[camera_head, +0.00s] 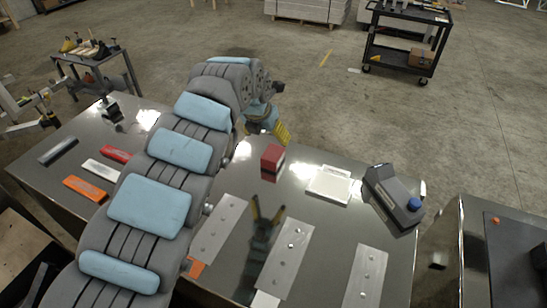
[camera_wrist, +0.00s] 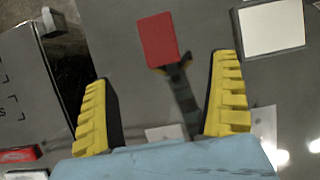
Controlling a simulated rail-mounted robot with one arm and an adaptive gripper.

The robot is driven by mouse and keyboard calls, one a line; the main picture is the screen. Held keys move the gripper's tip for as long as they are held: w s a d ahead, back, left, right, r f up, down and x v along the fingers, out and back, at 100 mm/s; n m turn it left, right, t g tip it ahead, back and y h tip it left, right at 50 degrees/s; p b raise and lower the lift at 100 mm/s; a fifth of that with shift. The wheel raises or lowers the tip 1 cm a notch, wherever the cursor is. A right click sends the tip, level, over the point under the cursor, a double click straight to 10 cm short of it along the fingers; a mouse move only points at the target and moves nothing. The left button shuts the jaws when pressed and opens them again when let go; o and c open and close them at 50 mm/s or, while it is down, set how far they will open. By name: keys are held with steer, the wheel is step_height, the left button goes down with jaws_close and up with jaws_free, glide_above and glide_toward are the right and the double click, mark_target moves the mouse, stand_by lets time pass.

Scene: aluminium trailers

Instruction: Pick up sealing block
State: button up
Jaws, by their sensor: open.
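A red block, which looks to be the sealing block (camera_head: 272,160), stands on the shiny table near its far edge. In the wrist view it is the red block (camera_wrist: 158,40) at top centre. My gripper (camera_head: 281,132) hangs just beyond and above it in the head view, partly hidden by my arm. In the wrist view my gripper (camera_wrist: 165,67) is open, with its two yellow fingers wide apart and nothing between them. The block lies beyond the fingertips, roughly centred between them, and apart from them.
A white tray-like piece (camera_head: 330,185) and a grey device with a blue cap (camera_head: 394,198) lie to the right. Metal plates (camera_head: 285,257) lie nearer. Red, white and orange bars (camera_head: 86,189) lie left. A dark yellow-tipped shape before the block looks like a reflection.

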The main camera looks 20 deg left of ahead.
mark_target(272, 154)
steer(key=shift+x, duration=4.5)
steer(key=shift+s+b+x, duration=0.15)
steer(key=shift+b+x, duration=0.25)
steer(key=shift+x, duration=0.35)
steer(key=shift+s+b+x, duration=0.15)
steer(key=shift+b+x, duration=0.25)
steer(key=shift+x, duration=0.3)
steer(key=shift+b+x, duration=1.15)
steer(key=shift+b, duration=0.1)
steer(key=shift+a, duration=0.1)
steer(key=c, duration=1.3)
steer(key=shift+c, duration=0.2)
steer(key=shift+r, duration=0.1)
